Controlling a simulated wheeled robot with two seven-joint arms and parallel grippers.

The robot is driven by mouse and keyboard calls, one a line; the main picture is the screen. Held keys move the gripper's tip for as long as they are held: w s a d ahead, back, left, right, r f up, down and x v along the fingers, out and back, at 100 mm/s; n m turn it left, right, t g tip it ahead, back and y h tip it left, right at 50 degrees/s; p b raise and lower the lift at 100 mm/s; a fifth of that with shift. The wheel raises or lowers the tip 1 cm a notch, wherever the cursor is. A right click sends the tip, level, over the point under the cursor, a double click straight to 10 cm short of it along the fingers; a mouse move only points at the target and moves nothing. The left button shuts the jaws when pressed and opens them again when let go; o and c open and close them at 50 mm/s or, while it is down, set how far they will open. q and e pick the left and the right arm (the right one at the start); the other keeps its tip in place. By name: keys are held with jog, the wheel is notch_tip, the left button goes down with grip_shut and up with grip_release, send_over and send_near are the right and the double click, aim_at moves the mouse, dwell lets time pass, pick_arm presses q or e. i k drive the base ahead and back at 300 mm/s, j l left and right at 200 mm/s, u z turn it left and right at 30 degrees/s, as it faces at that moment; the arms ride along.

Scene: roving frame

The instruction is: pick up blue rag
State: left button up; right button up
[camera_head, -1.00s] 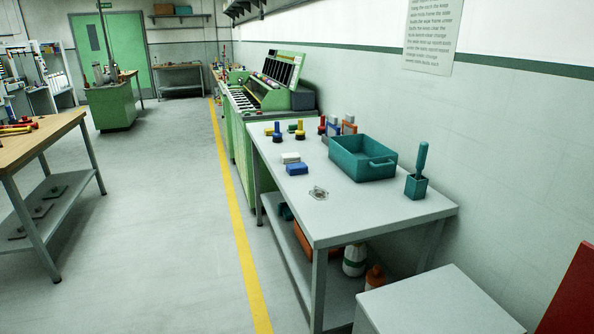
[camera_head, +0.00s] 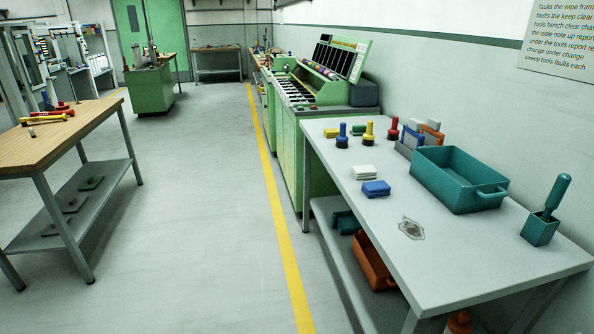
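A folded blue rag (camera_head: 376,188) lies on the grey-topped bench (camera_head: 440,270) on the right, near its left edge. A folded white rag (camera_head: 365,172) lies just behind it, close by. Neither of my grippers shows in the head view.
A teal bin (camera_head: 460,178) and a teal holder with a handled tool (camera_head: 543,220) stand right of the rags. Several coloured stamp-like objects (camera_head: 368,132) stand behind. A wooden-topped table (camera_head: 70,135) is at left. Open floor (camera_head: 205,220) lies between, with a yellow line.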

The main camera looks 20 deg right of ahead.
aim_at(376, 188)
jog(key=i+j, duration=0.15)
jog(key=i, duration=0.55)
jog(key=i+j+u, duration=0.15)
jog(key=i, duration=0.55)
